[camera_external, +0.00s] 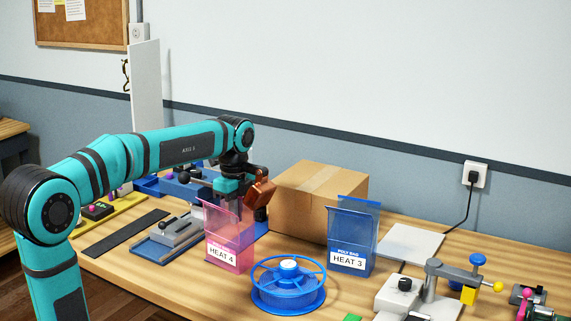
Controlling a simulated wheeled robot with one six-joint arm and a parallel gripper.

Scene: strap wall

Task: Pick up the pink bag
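The pink bag (229,241), see-through and labelled "HEAT 4", stands upright on the wooden table near the middle. A similar blue bag (352,236), labelled "HEAT 3", stands to its right. My gripper (228,202) is at the top of the pink bag, with my arm reaching in from the left. The gripper's fingers are small and partly hidden by the bag's upper part, so I cannot tell whether they are open or touching it.
A cardboard box (324,190) stands just behind the bags. A blue spool-like wheel (289,285) lies in front, between them. A clamp fixture (452,282) is at the right. A grey block on a blue base (170,236) and a dark strip (127,233) lie at the left.

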